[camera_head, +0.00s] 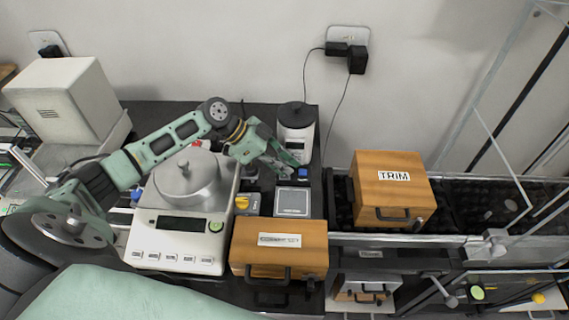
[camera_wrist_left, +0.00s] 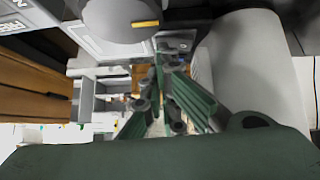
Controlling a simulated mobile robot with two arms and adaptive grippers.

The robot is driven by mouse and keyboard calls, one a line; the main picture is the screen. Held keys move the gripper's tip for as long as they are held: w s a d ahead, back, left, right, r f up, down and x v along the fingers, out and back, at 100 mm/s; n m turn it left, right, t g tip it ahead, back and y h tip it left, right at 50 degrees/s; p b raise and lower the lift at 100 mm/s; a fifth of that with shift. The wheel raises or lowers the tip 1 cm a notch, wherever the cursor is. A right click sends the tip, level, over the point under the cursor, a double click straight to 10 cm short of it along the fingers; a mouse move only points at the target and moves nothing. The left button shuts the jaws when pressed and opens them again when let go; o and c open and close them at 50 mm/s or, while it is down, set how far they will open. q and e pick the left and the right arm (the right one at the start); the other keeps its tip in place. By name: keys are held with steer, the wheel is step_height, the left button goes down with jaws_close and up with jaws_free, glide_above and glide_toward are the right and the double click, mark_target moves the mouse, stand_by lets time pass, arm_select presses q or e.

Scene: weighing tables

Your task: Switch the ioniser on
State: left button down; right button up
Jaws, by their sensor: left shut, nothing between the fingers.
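My left gripper (camera_head: 290,168) reaches in from the left over the balance, its fingers shut and empty. It also shows in the left wrist view (camera_wrist_left: 160,68). Its tips are just in front of a white canister (camera_head: 296,143) with a dark round lid, close to a small blue part (camera_head: 302,173). I cannot tell whether they touch. A flat light-grey panel (camera_head: 292,202) with a small label lies just nearer than the tips. No readable label names the ioniser, so I cannot tell which device it is. My right gripper is not in view.
A white balance (camera_head: 150,242) with a domed pan cover (camera_head: 186,180) stands left. A labelled wooden box (camera_head: 250,255) is in front; a box marked TRIM (camera_head: 370,205) is right. Cables hang from the wall socket (camera_head: 346,32).

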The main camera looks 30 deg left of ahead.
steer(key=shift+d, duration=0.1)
arm_select(q)
steer(key=shift+w, duration=0.15)
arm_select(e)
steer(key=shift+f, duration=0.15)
arm_select(q)
steer(key=shift+w+a+b, duration=0.25)
steer(key=shift+w+b, duration=0.05)
steer(key=shift+b, duration=0.1)
steer(key=shift+w+a+r, duration=0.1)
steer(key=shift+w+r, duration=0.1)
steer(key=shift+w, duration=0.1)
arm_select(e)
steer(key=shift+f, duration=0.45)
arm_select(q)
steer(key=shift+r, duration=0.15)
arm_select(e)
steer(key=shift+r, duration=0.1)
